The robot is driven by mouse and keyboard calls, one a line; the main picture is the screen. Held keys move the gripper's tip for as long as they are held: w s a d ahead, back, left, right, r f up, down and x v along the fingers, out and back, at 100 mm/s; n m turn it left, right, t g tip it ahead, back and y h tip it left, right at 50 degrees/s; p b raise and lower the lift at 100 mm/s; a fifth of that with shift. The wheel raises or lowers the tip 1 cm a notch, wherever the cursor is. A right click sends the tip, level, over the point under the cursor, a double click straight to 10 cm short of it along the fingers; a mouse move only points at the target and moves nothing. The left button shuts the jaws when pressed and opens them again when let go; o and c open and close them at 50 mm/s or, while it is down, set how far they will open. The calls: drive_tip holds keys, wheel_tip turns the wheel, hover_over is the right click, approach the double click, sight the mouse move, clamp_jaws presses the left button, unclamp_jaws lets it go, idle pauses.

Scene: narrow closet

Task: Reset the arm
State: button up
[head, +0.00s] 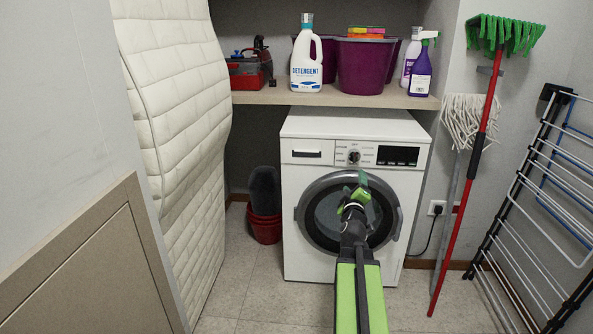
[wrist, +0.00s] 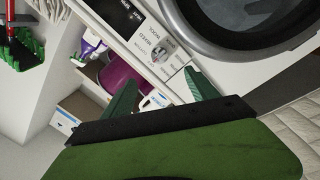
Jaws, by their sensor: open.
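My arm reaches forward from the bottom of the head view toward the washing machine (head: 300,210). My gripper (head: 358,185) is in front of the round door (head: 320,225), below the control knob, and hides part of the door. In the wrist view, my gripper (wrist: 162,90) shows two green fingers spread apart with nothing between them. The wrist view is tilted, with the washing machine's control panel (wrist: 150,42) and door ring (wrist: 205,45) past the fingers. I cannot tell how far the fingers are from the machine.
A shelf (head: 270,97) above the machine holds a detergent bottle (head: 306,62), purple tubs (head: 362,68) and a spray bottle (head: 421,72). A quilted mattress (head: 175,110) leans at left. Mops (head: 484,120) and a drying rack (head: 530,200) stand at right. Some floor (head: 260,290) is clear.

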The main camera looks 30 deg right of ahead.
drive_tip(key=w+a+m+t+y, duration=0.1)
drive_tip(key=w+a, duration=0.4)
drive_tip(key=a, duration=0.4)
drive_tip(key=w+a+m+t+y, duration=0.15)
drive_tip(key=w+a, duration=0.25)
drive_tip(key=a, duration=0.5)
drive_tip(key=w+a+m, duration=0.1)
drive_tip(key=w+a, duration=0.4)
drive_tip(key=a, duration=0.4)
drive_tip(key=s+a+f+m+g+y, duration=0.2)
drive_tip(key=s+a+f+g, duration=0.25)
drive_tip(key=a+f, duration=0.35)
drive_tip(key=s+a+f+m+g+y, duration=0.2)
drive_tip(key=s+a+f+m+g, duration=0.3)
drive_tip(key=f, duration=0.6)
drive_tip(key=s+a+f+n+g+y, duration=0.3)
drive_tip(key=s+a+n, duration=0.15)
drive_tip(key=a, duration=0.25)
drive_tip(key=s+a+f+n+g+y, duration=0.3)
drive_tip(key=s+a+n+g+y, duration=0.1)
drive_tip(key=s+a, duration=0.2)
wheel_tip(320, 180, up, 37)
drive_tip(key=p, duration=3.7)
drive_tip(key=shift+w+f, duration=0.15)
drive_tip(key=shift+w, duration=0.1)
drive_tip(key=shift+f, duration=0.15)
